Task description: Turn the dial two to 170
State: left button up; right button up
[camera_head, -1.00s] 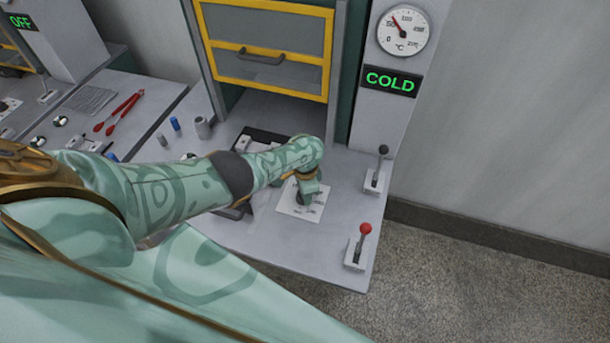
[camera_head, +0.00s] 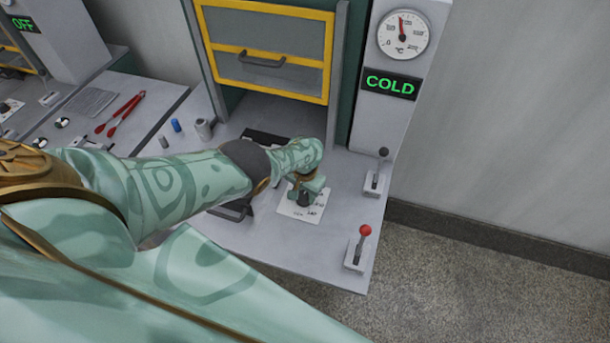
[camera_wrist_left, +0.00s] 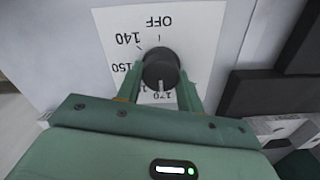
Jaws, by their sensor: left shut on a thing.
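The dial is a black round knob on a white card with printed numbers. In the head view the dial (camera_head: 303,199) sits near the front of the grey counter, mostly hidden by my left gripper (camera_head: 308,187). In the left wrist view the dial (camera_wrist_left: 160,66) is between the two green fingers of my left gripper (camera_wrist_left: 160,82), which is shut on it. Its white pointer line points at the printed 170, which is partly hidden. OFF, 140 and 150 are readable on the card (camera_wrist_left: 205,30). My right gripper is not in view.
A round gauge (camera_head: 403,35) hangs above a green COLD sign (camera_head: 391,83). A black-knobbed lever (camera_head: 377,175) and a red-knobbed lever (camera_head: 358,248) stand right of the dial. A yellow-framed hood (camera_head: 265,60) is behind. Red tongs (camera_head: 121,113) lie at left.

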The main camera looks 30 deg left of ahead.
aim_at(305, 195)
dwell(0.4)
pick_arm(q)
jog(key=o, duration=1)
jog(key=shift+r, duration=0.1)
notch_tip(305, 195, up, 16)
jog(key=p, duration=1.5)
jog(key=shift+p, duration=0.4)
jog(key=shift+s, duration=0.1)
